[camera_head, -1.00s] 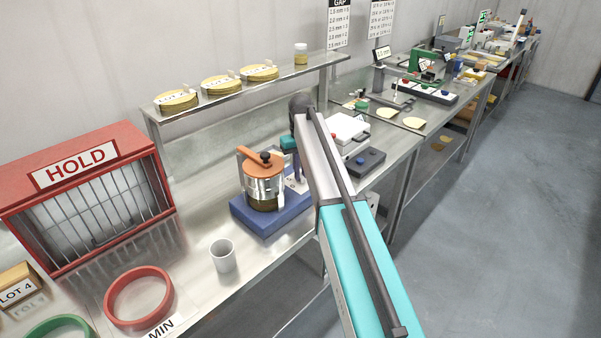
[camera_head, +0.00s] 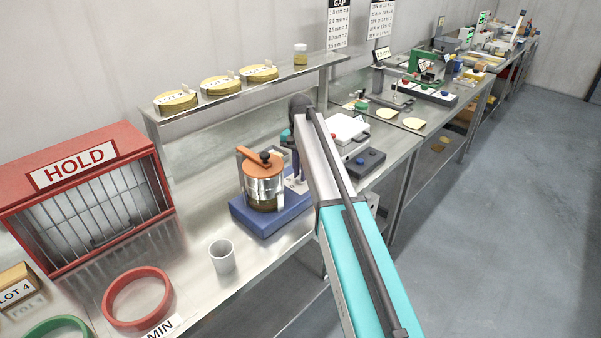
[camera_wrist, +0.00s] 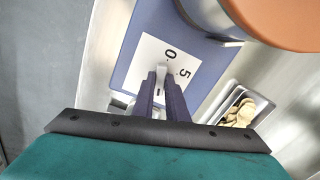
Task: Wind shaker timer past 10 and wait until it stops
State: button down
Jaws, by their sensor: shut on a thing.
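The shaker has a blue base (camera_head: 250,222) and a steel pot (camera_head: 263,190) with an orange lid (camera_head: 258,162); it stands on the steel bench. In the wrist view its base (camera_wrist: 125,85) carries a white timer dial (camera_wrist: 150,52) with a 0, a 5 and part of another number. The fingers hide part of the dial, so the knob's exact setting cannot be read. In the head view my arm partly hides the gripper beside the pot.
A white cup (camera_head: 222,256) stands in front of the shaker, near the bench edge. A red HOLD cage (camera_head: 80,195) and a red ring (camera_head: 138,297) are at left. A shelf (camera_head: 240,88) with lot tins runs behind. In the wrist view, a tray with tan chips (camera_wrist: 240,108) lies beside the base.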

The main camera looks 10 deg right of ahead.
jog(key=shift+m, duration=0.6)
